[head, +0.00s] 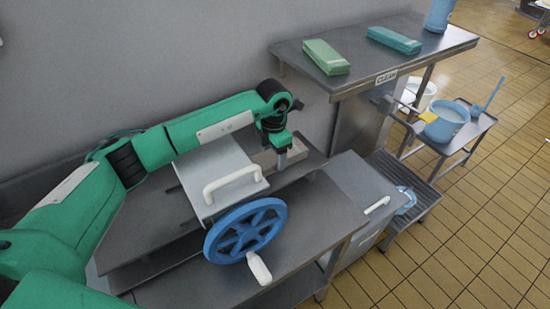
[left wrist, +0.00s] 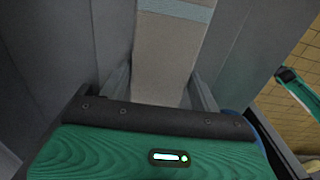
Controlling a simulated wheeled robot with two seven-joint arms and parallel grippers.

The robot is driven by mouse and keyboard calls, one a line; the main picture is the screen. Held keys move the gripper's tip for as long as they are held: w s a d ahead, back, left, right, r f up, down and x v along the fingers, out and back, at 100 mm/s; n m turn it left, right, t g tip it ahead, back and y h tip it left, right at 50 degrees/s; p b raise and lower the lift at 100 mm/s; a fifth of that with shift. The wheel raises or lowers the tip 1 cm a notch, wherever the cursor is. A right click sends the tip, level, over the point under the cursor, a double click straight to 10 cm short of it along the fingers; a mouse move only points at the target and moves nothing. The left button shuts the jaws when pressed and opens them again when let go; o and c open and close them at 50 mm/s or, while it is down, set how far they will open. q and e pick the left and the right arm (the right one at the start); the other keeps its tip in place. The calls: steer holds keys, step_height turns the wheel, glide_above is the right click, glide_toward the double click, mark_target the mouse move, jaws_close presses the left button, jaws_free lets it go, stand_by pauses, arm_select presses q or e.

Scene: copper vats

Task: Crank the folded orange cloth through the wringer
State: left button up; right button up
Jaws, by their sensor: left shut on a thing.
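The wringer (head: 214,165) stands on a grey metal bench, with a white handle on its pale top. Its blue wheel (head: 245,230) faces the front, with a white crank grip (head: 259,268) at the lower rim. My left arm reaches over the back of the wringer, and my left gripper (head: 283,161) points down on its far right side. The left wrist view shows a beige-grey strip with a pale blue band (left wrist: 168,50) between the fingers, which are shut on it. It looks like folded cloth, but not orange. My right gripper is out of view.
A steel table (head: 445,40) at the back right bears a green bundle (head: 325,57) and a teal bundle (head: 394,40). A blue bucket (head: 443,122) stands on a low stand. A grey cabinet (head: 350,190) adjoins the bench.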

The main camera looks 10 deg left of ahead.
mark_target(275, 155)
arm_select(q)
steer(key=shift+w+d, duration=0.2)
steer(key=shift+d, duration=0.05)
steer(key=o, duration=1.2)
steer(key=shift+c, duration=0.2)
steer(key=shift+o, duration=0.4)
step_height(275, 155, up, 14)
steer(key=b, duration=0.3)
steer(key=shift+b, duration=0.35)
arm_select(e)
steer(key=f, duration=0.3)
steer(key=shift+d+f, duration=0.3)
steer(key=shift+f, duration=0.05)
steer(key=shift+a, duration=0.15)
